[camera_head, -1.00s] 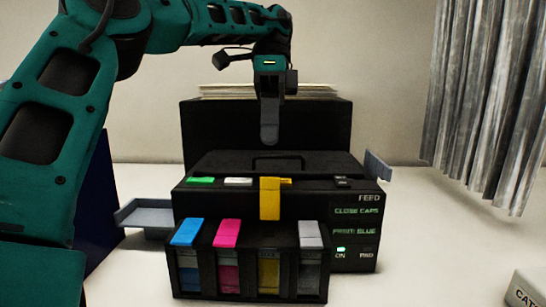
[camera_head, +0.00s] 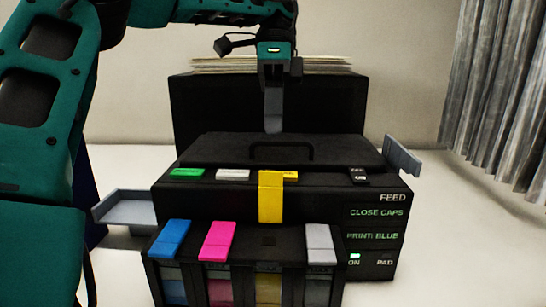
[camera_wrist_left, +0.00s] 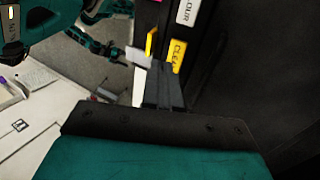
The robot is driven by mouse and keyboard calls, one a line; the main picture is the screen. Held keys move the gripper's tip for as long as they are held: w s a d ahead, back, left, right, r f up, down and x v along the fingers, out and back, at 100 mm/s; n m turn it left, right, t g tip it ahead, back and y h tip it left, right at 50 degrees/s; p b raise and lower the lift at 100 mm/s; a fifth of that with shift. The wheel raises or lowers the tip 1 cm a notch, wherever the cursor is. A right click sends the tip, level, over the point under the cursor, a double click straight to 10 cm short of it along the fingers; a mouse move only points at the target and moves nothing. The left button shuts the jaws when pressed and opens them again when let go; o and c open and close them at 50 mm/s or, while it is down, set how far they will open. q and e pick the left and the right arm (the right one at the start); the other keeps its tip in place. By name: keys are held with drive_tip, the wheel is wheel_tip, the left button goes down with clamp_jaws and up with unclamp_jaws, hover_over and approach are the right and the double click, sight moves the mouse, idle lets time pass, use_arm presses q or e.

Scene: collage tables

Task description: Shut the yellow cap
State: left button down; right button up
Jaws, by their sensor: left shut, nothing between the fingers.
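The yellow cap (camera_head: 270,196) stands upright, raised above the ink tank block (camera_head: 268,241) at the front of the black printer. A dark opening shows in the block just below it. The blue cap (camera_head: 170,239), magenta cap (camera_head: 217,240) and grey cap (camera_head: 320,243) lie flat on their tanks. My left gripper (camera_head: 273,125) points down, shut and empty, above the rear of the printer top, behind the yellow cap and apart from it. In the left wrist view its fingers (camera_wrist_left: 163,92) are together, near a yellow label. My right gripper is not clearly seen.
The printer top has a handle (camera_head: 282,151) and green, white and yellow labels. Its front panel (camera_head: 375,213) reads "CLOSE CAPS" and "PRINT: BLUE". A grey tray (camera_head: 135,210) juts out left and a grey flap (camera_head: 403,156) right. Clear table lies to the right.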

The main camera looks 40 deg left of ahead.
use_arm(q)
hover_over(271, 198)
drive_tip(key=w+a, duration=0.3)
drive_tip(key=f, duration=0.6)
drive_tip(key=shift+w+d+b, duration=0.1)
drive_tip(key=shift+d+b, duration=0.15)
drive_tip(key=shift+b, duration=0.15)
drive_tip(key=shift+a, duration=0.1)
